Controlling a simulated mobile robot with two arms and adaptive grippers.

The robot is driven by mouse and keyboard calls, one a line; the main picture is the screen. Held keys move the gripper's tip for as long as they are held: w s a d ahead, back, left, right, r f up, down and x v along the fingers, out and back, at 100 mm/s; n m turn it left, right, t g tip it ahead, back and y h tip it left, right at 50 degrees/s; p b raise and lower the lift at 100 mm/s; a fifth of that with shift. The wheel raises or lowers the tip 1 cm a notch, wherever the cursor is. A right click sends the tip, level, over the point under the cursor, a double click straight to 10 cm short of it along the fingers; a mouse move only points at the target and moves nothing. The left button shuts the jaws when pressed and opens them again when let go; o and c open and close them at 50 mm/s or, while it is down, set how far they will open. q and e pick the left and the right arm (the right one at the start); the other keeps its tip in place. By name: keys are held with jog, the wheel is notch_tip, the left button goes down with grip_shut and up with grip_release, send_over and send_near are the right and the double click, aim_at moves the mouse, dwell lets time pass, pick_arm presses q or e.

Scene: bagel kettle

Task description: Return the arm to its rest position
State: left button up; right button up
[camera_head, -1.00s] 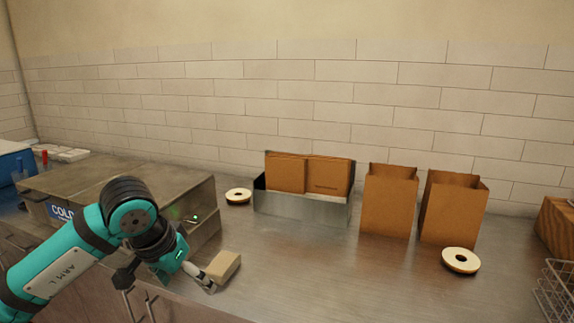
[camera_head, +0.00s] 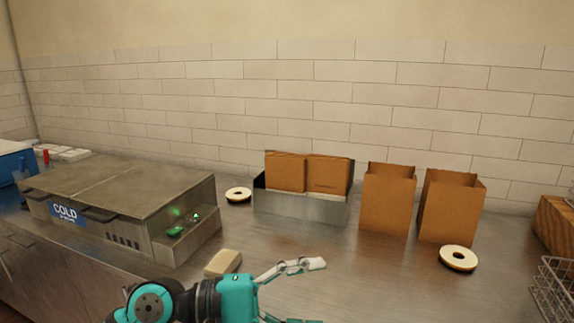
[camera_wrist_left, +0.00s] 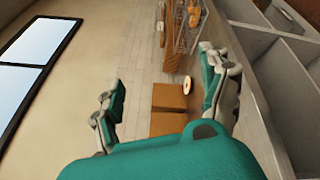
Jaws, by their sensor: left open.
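My left gripper (camera_head: 303,294) is at the bottom middle of the head view, pointing right with its fingers spread and nothing between them. It is low over the front of the steel counter (camera_head: 380,270), in front of a small tan block (camera_head: 223,263) and to its right. In the left wrist view the same gripper (camera_wrist_left: 165,105) shows two separated fingers, with the paper bags and a bagel beyond them. My right gripper is not in view.
Two open brown paper bags (camera_head: 387,200) (camera_head: 450,208) stand right of a metal holder (camera_head: 300,207) of folded bags. One bagel half (camera_head: 458,258) lies before the bags, another (camera_head: 238,195) left of the holder. A cold unit (camera_head: 120,205) stands left; a wire basket (camera_head: 555,290) stands right.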

pick_arm(q)
jog(key=w+a+r+n+t+h, duration=0.1)
jog(key=w+a+r+n+t, duration=0.15)
jog(key=n+t, duration=0.65)
jog(key=w+a+r+n+t+h, duration=0.1)
jog(key=a+r+n+t, duration=0.3)
jog(key=n, duration=0.9)
jog(key=w+a+f+n+t+y, duration=0.4)
jog(key=a+f+n+t+y, duration=0.3)
jog(key=n+y, duration=0.75)
jog(key=s+a+f+n+g+y, duration=0.25)
jog(key=a+f+n, duration=0.25)
jog(key=f+n, duration=0.35)
jog(key=s+a+f+n+g+y, duration=0.1)
jog(key=a+f+n+g+y, duration=0.3)
jog(key=f+n, duration=0.45)
jog(key=s+a+f+n+g+h, duration=0.1)
jog(key=s+f+n+g, duration=0.45)
jog(key=s+f, duration=0.45)
jog(key=s+f+n+g, duration=0.5)
jog(key=s+f+g, duration=0.15)
jog(key=s, duration=0.55)
notch_tip(320, 180, down, 26)
jog(key=s, duration=0.1)
jog(key=s+a+f+g, duration=0.2)
jog(key=s+a+f, duration=0.1)
jog(key=s+f, duration=1.3)
jog(key=shift+p, duration=0.3)
